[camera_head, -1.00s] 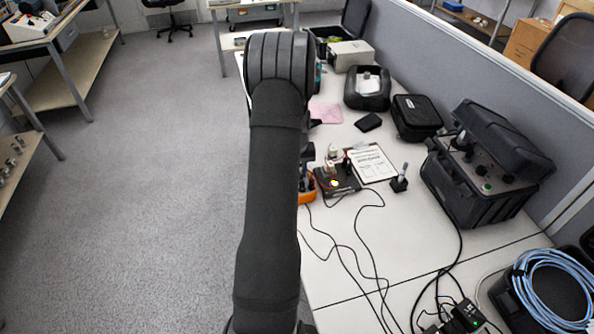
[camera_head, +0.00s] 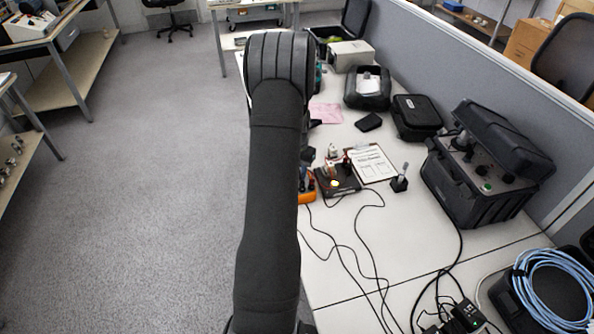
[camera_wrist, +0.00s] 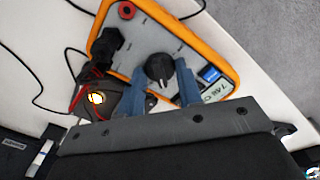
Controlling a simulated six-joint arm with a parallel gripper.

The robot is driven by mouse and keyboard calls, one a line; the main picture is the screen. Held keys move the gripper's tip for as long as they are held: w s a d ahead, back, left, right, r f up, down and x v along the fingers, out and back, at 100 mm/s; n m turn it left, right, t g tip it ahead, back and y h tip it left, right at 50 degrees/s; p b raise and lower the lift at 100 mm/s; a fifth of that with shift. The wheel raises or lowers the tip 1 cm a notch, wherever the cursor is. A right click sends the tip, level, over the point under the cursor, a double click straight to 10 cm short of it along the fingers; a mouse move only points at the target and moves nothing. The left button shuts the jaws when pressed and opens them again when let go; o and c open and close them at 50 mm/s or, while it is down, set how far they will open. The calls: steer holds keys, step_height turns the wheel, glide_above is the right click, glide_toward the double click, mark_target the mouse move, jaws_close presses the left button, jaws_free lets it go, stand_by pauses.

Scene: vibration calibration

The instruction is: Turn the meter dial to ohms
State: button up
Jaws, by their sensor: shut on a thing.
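The meter has an orange rim and a grey face. In the wrist view the meter (camera_wrist: 205,50) lies on the white bench, tilted in the picture. Its round black dial (camera_wrist: 159,69) stands between the two blue fingers of my gripper (camera_wrist: 161,66), which is shut on it. The dial markings are too small to read. In the head view, my arm hides most of the meter, and only an orange edge (camera_head: 306,198) shows.
A dark device with a lit yellow spot (camera_wrist: 97,98) sits close beside the meter, with a black plug and red leads near it. Loose black cables cross the bench (camera_head: 340,262). A clipboard (camera_head: 371,166) and an open black case (camera_head: 470,183) stand further right.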

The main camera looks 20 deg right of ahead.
stand_by(0.3)
steer(key=o, duration=1)
step_height(320, 180, up, 18)
steer(key=shift+f, duration=0.25)
step_height(320, 180, down, 18)
steer(key=shift+r, duration=0.25)
steer(key=shift+r, duration=0.1)
stand_by(0.3)
